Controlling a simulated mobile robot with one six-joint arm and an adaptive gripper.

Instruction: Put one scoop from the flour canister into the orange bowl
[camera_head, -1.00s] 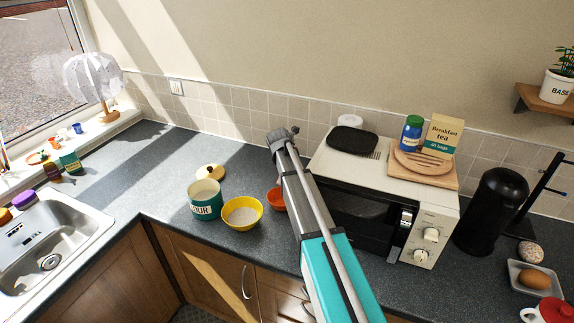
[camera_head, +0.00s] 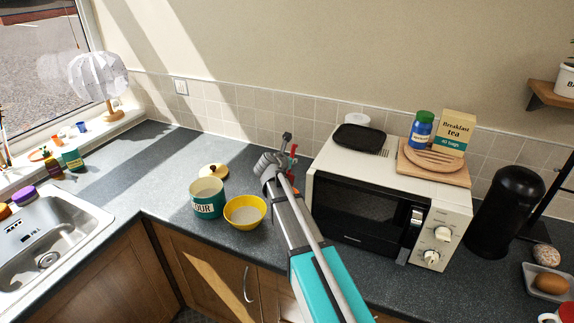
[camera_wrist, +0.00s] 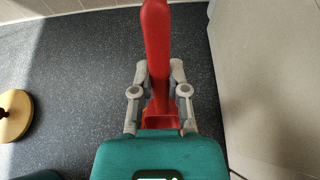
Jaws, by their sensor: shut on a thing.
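My gripper (camera_head: 287,160) is shut on a red scoop (camera_wrist: 157,45), whose long handle rises between the fingers in the wrist view (camera_wrist: 160,80). Only small red parts of the scoop (camera_head: 294,149) show in the head view, and I cannot see what its cup holds. The teal flour canister (camera_head: 207,209) stands open on the counter, left of my gripper. A yellow bowl (camera_head: 245,222) with pale contents stands between the canister and my arm.
The canister's lid (camera_head: 213,171) lies behind the canister. A white microwave (camera_head: 400,223) stands close to the right of my arm, with a black tray (camera_head: 359,138) on top. The sink (camera_head: 50,235) is at left. The dark counter (camera_head: 150,185) left of the canister is clear.

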